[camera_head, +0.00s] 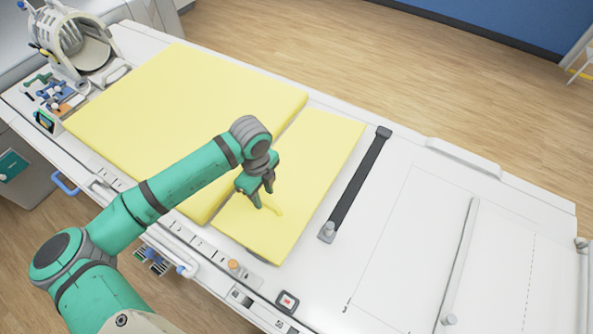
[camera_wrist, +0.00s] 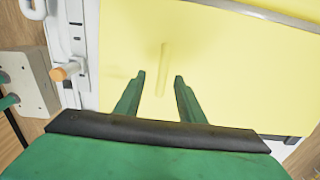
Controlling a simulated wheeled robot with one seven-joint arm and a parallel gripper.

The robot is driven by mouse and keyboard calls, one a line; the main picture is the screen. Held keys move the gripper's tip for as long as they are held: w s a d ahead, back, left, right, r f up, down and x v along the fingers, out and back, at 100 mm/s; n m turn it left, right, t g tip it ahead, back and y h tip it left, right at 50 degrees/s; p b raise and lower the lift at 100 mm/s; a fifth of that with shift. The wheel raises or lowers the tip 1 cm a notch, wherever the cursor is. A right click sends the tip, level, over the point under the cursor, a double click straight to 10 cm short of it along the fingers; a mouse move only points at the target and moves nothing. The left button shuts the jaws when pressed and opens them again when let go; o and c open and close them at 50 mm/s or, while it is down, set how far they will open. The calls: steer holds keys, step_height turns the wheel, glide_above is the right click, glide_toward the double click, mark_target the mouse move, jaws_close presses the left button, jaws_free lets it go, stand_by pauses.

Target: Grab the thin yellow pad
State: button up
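Two yellow pads lie side by side on a long white table. The narrower yellow pad (camera_head: 320,150), on the right, has a raised yellow strip (camera_head: 270,208) on top. The larger yellow pad (camera_head: 185,95) lies to its left. My gripper (camera_head: 262,200) is over the narrower pad, pointing down near the strip. In the wrist view, my gripper (camera_wrist: 160,77) is open, with the yellow strip (camera_wrist: 163,70) showing between and beyond its fingertips. Nothing is held. I cannot tell whether the fingertips touch the pad (camera_wrist: 230,60).
The white table (camera_head: 400,250) carries a dark strap (camera_head: 358,180) right of the pads and a grey rail (camera_head: 460,260) farther right. A coil-like device (camera_head: 65,40) stands at the far left. An orange knob (camera_head: 233,264) sits on the near edge; it also shows in the wrist view (camera_wrist: 60,73).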

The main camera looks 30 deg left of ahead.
mark_target(267, 201)
steer(key=shift+w+d+f, duration=0.1)
steer(key=shift+d+f, duration=0.05)
steer(key=shift+f, duration=1.2)
steer(key=shift+w+d+f, duration=0.1)
steer(key=shift+f, duration=1.2)
jaws_close()
